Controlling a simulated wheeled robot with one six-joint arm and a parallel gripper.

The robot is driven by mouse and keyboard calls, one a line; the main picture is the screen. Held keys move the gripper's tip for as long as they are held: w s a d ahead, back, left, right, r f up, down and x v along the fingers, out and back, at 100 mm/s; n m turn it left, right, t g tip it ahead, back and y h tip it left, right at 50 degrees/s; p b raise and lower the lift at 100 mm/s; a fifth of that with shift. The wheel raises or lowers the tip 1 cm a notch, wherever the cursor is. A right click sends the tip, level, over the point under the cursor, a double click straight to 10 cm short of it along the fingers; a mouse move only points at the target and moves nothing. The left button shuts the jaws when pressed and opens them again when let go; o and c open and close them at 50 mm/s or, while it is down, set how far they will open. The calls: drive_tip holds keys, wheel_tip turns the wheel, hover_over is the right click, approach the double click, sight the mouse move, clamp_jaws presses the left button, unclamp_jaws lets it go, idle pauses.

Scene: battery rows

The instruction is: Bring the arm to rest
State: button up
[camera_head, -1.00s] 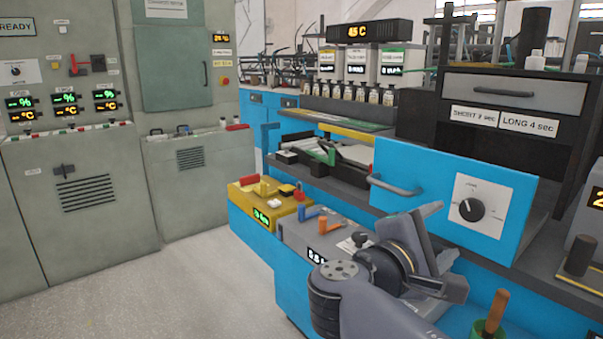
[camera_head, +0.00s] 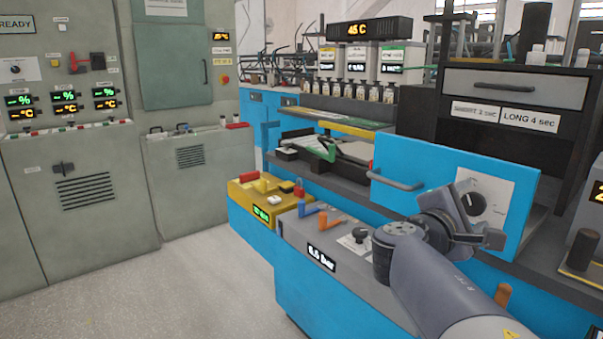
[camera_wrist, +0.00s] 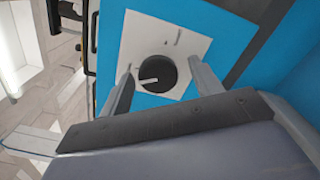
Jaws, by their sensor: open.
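My arm reaches in from the lower right in the head view, and its wrist is in front of the blue panel (camera_head: 405,185). My gripper (camera_wrist: 160,80) shows in the wrist view with its two fingers apart and nothing between them. Beyond the fingertips is a black round knob (camera_wrist: 157,75) on a white plate (camera_wrist: 185,40). The same knob (camera_head: 473,203) shows in the head view, partly behind my wrist. I cannot tell how far the fingertips are from the knob.
A grey drawer handle (camera_head: 395,181) juts from the blue panel. Below are a grey box (camera_head: 300,240) with blue and orange levers and a yellow box (camera_head: 245,198). Grey cabinets (camera_head: 75,200) stand at the left. Open floor (camera_head: 190,290) lies between.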

drive_tip(key=n+p, duration=0.1)
drive_tip(key=p, duration=0.1)
drive_tip(key=n+p, duration=0.4)
drive_tip(key=shift+r, duration=0.35)
drive_tip(key=n+p, duration=0.5)
drive_tip(key=p, duration=0.1)
drive_tip(key=shift+n, duration=0.3)
drive_tip(key=shift+s+a+f+n, duration=0.15)
drive_tip(key=shift+a+f+n, duration=0.05)
drive_tip(key=shift+a+n, duration=0.1)
drive_tip(key=shift+v, duration=1.2)
drive_tip(key=shift+s, duration=0.1)
